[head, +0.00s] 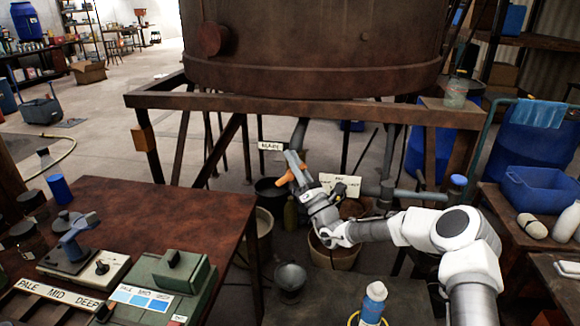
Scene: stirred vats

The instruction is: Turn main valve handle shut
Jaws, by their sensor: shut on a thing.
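The main valve handle, an orange lever (284,180), shows below the big rusty vat, near a white sign (270,146) that seems to read MAIN. A grey pipe (299,134) comes down from the vat above it. My gripper (300,184) reaches in from the right and is shut on the orange handle. The fingers and the near end of the handle overlap, so the exact hold is partly hidden. How far the handle is turned is hard to tell.
The vat (310,40) sits on a rusty frame (280,103) above the valve. A second sign (340,185) stands right behind my gripper. Buckets, including a grey one (290,277), stand below. A brown table (150,225) is at left, a blue tub (540,188) at right.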

